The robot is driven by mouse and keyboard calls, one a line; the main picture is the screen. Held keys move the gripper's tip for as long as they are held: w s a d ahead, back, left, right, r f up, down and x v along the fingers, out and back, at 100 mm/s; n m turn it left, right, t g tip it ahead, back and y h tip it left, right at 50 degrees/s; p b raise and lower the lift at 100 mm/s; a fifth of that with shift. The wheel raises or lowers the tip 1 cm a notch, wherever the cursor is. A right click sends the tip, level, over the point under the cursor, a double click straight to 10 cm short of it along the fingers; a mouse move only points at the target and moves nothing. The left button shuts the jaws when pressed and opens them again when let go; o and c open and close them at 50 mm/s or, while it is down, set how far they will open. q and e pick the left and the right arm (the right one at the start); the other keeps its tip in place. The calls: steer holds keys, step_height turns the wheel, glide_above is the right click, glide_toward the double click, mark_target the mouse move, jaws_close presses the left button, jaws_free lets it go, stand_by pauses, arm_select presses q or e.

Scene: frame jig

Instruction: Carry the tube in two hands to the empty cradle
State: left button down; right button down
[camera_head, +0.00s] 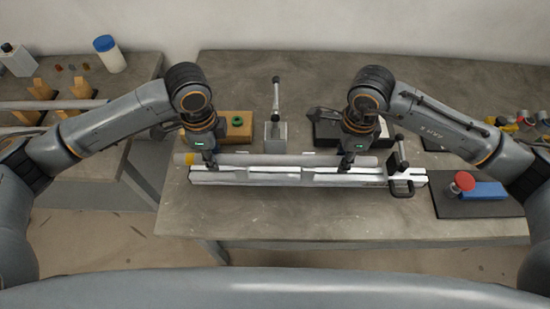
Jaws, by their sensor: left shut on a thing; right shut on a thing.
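The long grey tube (280,159) lies left to right above the main table, just behind a white rail-like fixture (255,176).
A toggle clamp (276,120) and a wooden block (236,126) stand behind the tube. A black-handled clamp (400,165) is at the fixture's right end. A blue block (483,191) and a red knob (464,181) sit on a dark mat. The front tabletop is clear.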

arm_select(q)
steer(key=shift+r, duration=0.15)
arm_select(e)
steer(key=shift+r, duration=0.15)
